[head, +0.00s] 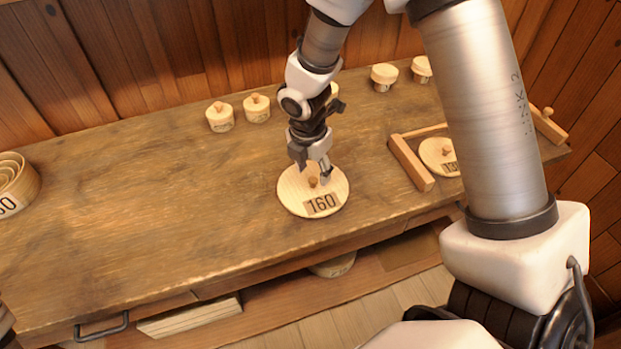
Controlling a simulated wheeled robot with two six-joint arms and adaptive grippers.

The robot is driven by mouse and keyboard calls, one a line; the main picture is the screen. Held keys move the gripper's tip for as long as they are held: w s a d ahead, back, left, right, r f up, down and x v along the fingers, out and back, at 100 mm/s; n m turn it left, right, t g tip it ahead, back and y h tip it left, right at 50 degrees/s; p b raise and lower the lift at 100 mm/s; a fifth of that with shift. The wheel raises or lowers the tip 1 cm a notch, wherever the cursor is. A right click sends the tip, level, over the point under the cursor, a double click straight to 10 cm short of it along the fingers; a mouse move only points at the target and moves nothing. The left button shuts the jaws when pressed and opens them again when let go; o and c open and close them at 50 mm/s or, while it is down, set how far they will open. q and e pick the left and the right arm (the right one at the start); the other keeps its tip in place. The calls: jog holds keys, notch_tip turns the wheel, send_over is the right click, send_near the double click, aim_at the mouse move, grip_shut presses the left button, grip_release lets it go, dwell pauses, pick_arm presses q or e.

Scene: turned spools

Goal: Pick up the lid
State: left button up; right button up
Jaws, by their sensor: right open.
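A round pale wooden lid (292,195) lies flat on the workbench, with a small brown knob (313,182) in its middle and a plate marked 160. My right gripper (312,178) is above the lid, pointing down, its fingers open around or just behind the knob. I cannot tell if the fingers touch the lid. A second round lid (436,152), partly hidden by my arm, lies inside a wooden frame at the right. My left gripper is not in view.
The wooden workbench (150,200) is clear at left and middle. Nested round boxes (14,182) stand at the left edge. Small knobbed boxes (220,117) stand along the back. A wooden rail (410,163) rises right of the lid. My arm hides part of the right side.

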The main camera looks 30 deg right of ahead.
aim_at(313, 180)
jog(key=f, duration=0.3)
jog(key=w+f, duration=0.1)
jog(key=shift+d+f+b, duration=0.25)
jog(key=shift+f+b, duration=0.1)
jog(key=shift+b, duration=0.05)
jog(key=shift+s+r, duration=0.1)
jog(key=shift+r, duration=0.05)
jog(key=shift+s, duration=0.1)
grip_shut()
jog(key=shift+r, duration=0.1)
